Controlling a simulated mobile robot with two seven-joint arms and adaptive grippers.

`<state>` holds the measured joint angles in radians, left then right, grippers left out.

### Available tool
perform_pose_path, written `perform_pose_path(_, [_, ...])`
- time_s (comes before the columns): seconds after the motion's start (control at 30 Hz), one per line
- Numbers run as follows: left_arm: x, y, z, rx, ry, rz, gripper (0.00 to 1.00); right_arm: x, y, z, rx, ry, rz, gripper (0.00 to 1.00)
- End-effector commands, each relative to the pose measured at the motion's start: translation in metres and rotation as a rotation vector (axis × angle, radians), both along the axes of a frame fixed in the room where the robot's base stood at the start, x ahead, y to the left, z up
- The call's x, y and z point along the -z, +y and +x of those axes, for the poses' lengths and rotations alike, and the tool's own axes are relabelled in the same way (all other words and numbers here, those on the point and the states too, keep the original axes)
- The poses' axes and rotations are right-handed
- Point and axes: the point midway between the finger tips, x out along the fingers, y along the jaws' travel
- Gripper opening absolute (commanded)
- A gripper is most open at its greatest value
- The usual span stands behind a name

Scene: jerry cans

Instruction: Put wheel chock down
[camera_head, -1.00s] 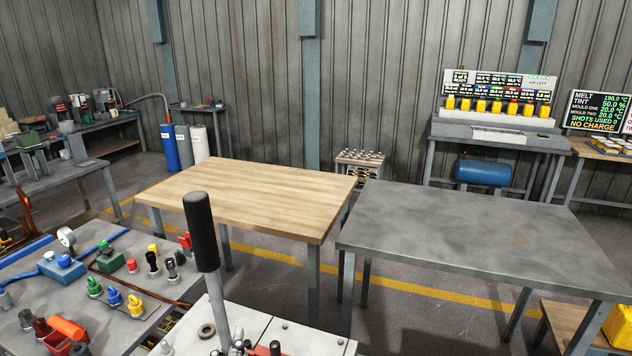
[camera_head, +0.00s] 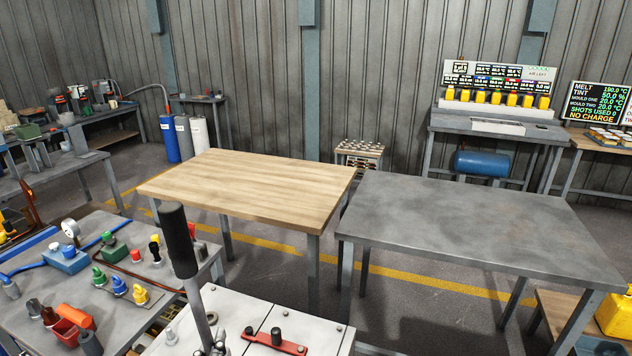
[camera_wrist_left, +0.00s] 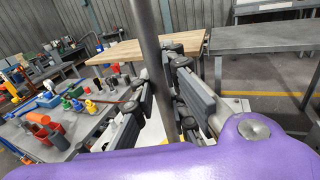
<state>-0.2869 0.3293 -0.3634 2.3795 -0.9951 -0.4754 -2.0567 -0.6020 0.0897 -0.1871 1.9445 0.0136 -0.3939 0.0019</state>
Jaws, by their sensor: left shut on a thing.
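My left gripper (camera_head: 213,346) shows only in part at the bottom of the head view. It is shut around an upright, slightly tilted metal rod (camera_head: 197,305) with a thick black grip (camera_head: 178,240) on top. In the left wrist view, the dark fingers of the left gripper (camera_wrist_left: 158,80) close on the same rod (camera_wrist_left: 147,30) from both sides. The rod's lower end is hidden, and no wedge-shaped chock body shows, so I cannot tell whether the rod belongs to the wheel chock. My right gripper is not in view.
A bare wooden table (camera_head: 250,190) and a bare grey table (camera_head: 480,225) stand ahead. A white-topped unit (camera_head: 240,310) with a red bar (camera_head: 274,343) is close in front. A cluttered bench (camera_head: 110,300) is at left. A yellow can (camera_head: 617,318) is at lower right.

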Motion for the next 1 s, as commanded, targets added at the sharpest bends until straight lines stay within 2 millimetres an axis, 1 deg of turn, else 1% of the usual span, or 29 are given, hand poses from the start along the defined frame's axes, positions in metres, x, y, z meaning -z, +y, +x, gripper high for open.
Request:
perform_pose_path(0.03, [-0.004, -0.001, 0.000, 0.004, -0.009, 0.005, 0.00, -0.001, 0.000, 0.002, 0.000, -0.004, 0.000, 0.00])
perform_pose_path(0.37, [-0.004, 0.000, 0.001, 0.001, -0.010, 0.001, 0.00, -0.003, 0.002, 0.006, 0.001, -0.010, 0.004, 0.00])
perform_pose_path(0.53, [-0.013, -0.004, 0.006, 0.016, -0.013, 0.003, 0.00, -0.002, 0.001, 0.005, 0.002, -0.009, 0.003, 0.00])
perform_pose_path(0.67, [-0.027, -0.016, 0.015, 0.061, -0.017, 0.007, 0.00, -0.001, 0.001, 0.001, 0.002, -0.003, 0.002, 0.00])
perform_pose_path(0.8, [-0.041, -0.034, 0.026, 0.119, -0.017, 0.008, 0.00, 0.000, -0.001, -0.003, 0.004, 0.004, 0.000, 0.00])
perform_pose_path(0.9, [-0.045, -0.043, 0.033, 0.145, -0.014, 0.010, 0.00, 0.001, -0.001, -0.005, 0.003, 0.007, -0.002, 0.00])
perform_pose_path(1.0, [-0.046, -0.047, 0.037, 0.157, -0.011, 0.010, 0.00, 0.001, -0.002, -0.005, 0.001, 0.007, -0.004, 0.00])
